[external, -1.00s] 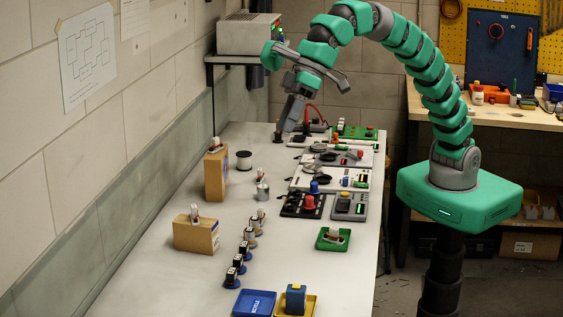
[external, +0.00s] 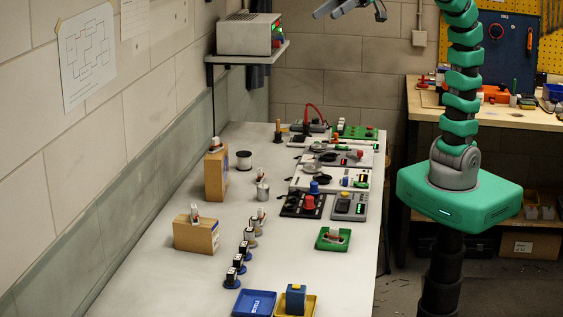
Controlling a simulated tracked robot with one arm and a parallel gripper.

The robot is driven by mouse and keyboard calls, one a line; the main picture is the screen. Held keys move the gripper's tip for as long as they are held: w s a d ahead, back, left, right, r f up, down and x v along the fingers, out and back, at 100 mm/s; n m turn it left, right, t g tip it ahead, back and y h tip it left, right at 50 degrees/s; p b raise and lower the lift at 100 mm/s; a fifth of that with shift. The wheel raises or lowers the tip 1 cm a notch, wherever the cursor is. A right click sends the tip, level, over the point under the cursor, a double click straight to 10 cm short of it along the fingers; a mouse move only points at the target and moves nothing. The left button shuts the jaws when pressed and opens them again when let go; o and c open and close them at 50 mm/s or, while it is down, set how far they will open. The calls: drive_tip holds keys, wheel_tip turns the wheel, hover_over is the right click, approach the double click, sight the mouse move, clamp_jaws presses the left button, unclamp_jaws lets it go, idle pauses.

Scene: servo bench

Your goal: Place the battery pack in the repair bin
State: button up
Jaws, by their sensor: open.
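A blue block with a yellowish top (external: 296,297) stands in a yellow tray (external: 311,311) at the near end of the bench; it may be the battery pack, but I cannot tell for sure. A blue bin (external: 242,305) with a small white label sits just left of it. The label is too small to read, so I cannot tell which one is the repair bin. My gripper (external: 350,14) is open and high above the far end of the bench, partly cut by the top edge, with nothing seen in it.
Several control panels (external: 320,180) line the bench's right side. Two cardboard boxes (external: 196,235) and several small dark servos (external: 238,265) stand on the left. A shelf device (external: 248,34) is on the wall. Bare bench lies front left.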

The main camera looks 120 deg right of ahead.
drive_tip(key=s+d+r+n+t, duration=0.1)
drive_tip(key=s+r+t, duration=0.1)
drive_tip(key=s+r, duration=0.3)
drive_tip(key=s, duration=0.4)
drive_tip(key=shift+s+d+r+n+t, duration=0.15)
drive_tip(key=shift+s+d+n+t, duration=0.15)
drive_tip(key=shift+s+d, duration=0.1)
drive_tip(key=shift+w, duration=0.2)
drive_tip(key=w+a+f+m+g, duration=0.2)
drive_tip(key=w+a+f+g, duration=0.1)
drive_tip(key=w+f, duration=0.7)
drive_tip(key=w+a+f+m+g, duration=0.2)
drive_tip(key=w+a+f+g, duration=0.1)
drive_tip(key=w+f, duration=0.7)
drive_tip(key=w+g, duration=0.1)
drive_tip(key=w, duration=0.1)
drive_tip(key=shift+w, duration=0.4)
drive_tip(key=shift+a+r, duration=0.1)
drive_tip(key=shift+r, duration=0.1)
